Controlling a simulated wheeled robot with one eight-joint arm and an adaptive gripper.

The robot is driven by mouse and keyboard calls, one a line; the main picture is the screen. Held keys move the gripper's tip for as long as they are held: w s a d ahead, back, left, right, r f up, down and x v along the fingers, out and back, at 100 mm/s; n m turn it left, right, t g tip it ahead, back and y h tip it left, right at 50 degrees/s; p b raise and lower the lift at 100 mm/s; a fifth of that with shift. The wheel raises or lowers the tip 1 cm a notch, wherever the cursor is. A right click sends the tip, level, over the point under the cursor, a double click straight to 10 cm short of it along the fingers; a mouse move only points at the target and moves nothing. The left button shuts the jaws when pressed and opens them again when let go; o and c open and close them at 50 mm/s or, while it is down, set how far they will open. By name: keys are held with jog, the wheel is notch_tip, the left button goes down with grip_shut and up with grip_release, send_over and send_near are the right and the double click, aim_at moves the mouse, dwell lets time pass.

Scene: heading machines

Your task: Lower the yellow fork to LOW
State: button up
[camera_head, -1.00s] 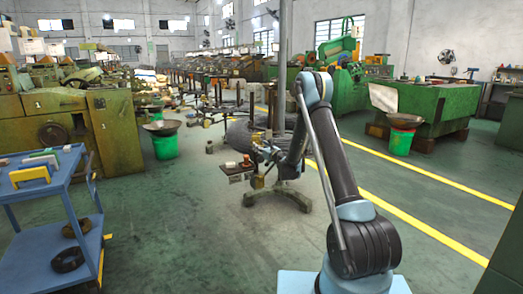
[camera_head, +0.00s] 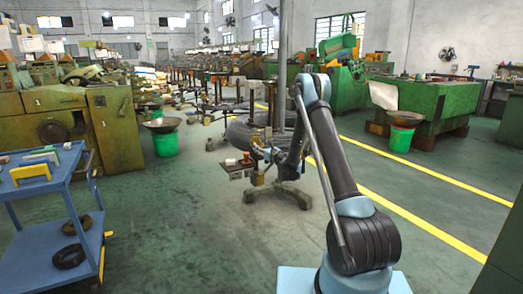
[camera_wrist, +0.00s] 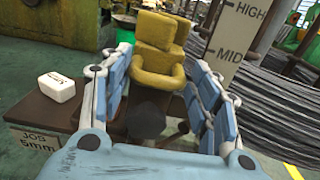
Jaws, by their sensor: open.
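The yellow fork (camera_wrist: 160,50) is a chunky yellow piece with a rounded loop at its lower front, in the upper middle of the wrist view. A pale post (camera_wrist: 238,32) marked HIGH and MID stands behind it to the right. The fork's loop appears below the level of the MID mark in the picture; a LOW mark is not visible. My gripper (camera_wrist: 160,88) is open, with one blue-padded finger on each side of the fork. I cannot tell whether the pads touch it. In the head view, my gripper (camera_head: 268,155) is small beside the stand.
Coiled wire (camera_wrist: 270,100) fills the right. A blue cart (camera_head: 45,195) stands at left in the head view. Green floor is open between.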

jog(key=shift+s+d+f, duration=0.15)
jog(key=shift+d+f, duration=0.05)
jog(key=v, duration=1.1)
jog(key=shift+s+r, duration=0.15)
jog(key=shift+s, duration=0.05)
jog(key=shift+d+r, duration=0.1)
jog(key=shift+d, duration=0.05)
